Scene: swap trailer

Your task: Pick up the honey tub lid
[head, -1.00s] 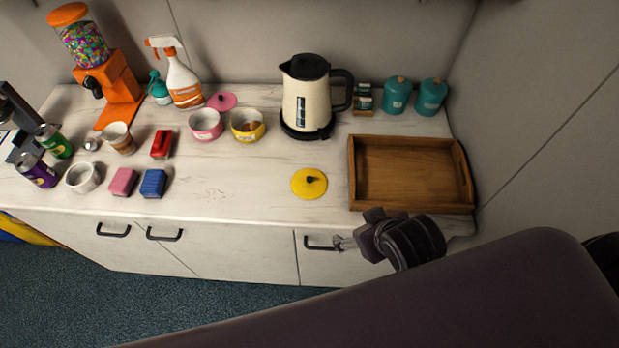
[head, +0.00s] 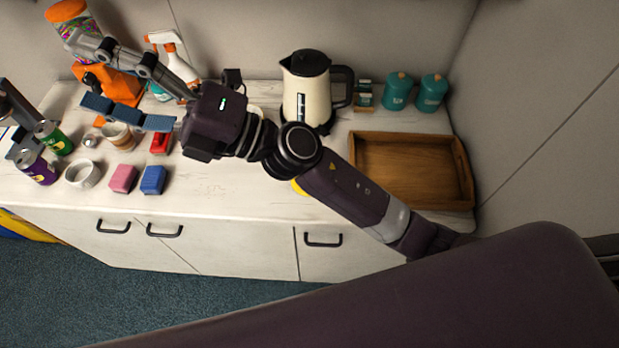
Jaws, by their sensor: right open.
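The yellow honey tub lid (head: 299,188) lies on the counter, almost all hidden beneath my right arm. Only a thin yellow edge shows. My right gripper (head: 85,74) is open, with its fingers spread toward the left over the orange dispenser. It is well to the left of the lid and holds nothing that I can see. The yellow tub is hidden behind my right arm and gripper. Grey parts that look like my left gripper (head: 18,125) show at the left edge, cut off, beside the cans.
A cream kettle (head: 304,100) stands behind my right arm. A wooden tray (head: 459,170) and teal canisters (head: 397,92) are to the right. The front middle counter is clear.

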